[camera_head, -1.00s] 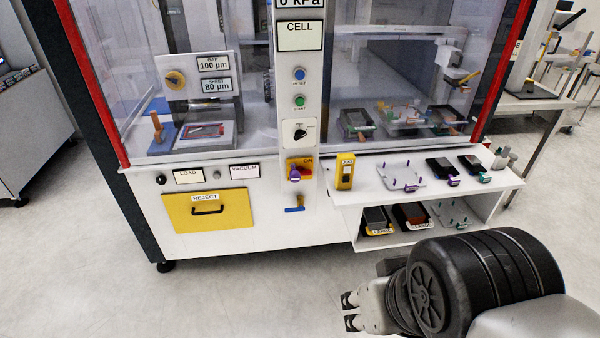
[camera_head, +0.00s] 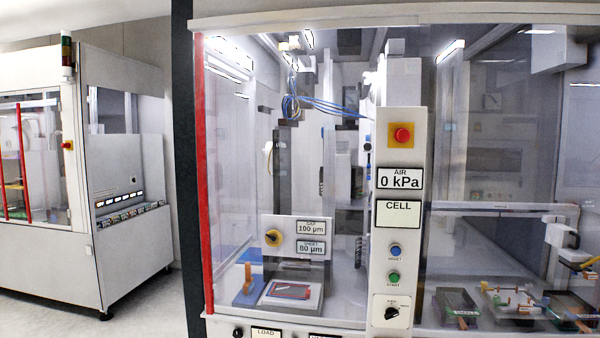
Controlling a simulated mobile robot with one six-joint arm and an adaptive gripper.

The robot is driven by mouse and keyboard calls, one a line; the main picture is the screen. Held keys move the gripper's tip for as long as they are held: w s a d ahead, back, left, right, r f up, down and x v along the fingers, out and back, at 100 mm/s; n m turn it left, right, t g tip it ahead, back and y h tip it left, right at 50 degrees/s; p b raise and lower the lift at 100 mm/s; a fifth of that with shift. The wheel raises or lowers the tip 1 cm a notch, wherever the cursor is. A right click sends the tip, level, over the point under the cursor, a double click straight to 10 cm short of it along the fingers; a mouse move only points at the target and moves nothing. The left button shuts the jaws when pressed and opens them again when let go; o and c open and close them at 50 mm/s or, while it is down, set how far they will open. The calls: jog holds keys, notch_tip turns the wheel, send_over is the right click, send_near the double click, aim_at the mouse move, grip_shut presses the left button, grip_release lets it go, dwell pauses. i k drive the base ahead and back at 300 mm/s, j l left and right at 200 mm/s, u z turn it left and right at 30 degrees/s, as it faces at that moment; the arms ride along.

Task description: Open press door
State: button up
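The press machine stands in front of me, a white cabinet with a dark left post (camera_head: 185,170) and clear glazed bays. A red vertical bar (camera_head: 200,180) runs along the left edge of the left bay and may be the press door's edge or handle. I cannot tell whether clear door glass covers this bay. My gripper is out of view.
A central column carries a red stop button (camera_head: 402,135), an "AIR 0 kPa" display (camera_head: 400,179), a blue button (camera_head: 395,250), a green button (camera_head: 393,277) and a black rotary switch (camera_head: 391,313). Another white machine (camera_head: 45,255) stands at left, with a floor gap between.

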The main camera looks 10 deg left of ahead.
aim_at(199, 36)
jog(key=i+j, duration=0.45)
jog(key=i+j+u, duration=0.1)
jog(key=i+j, duration=0.35)
jog(key=i, duration=0.15)
jog(key=i+j, duration=0.45)
jog(key=i+u, duration=0.05)
jog(key=i, duration=0.05)
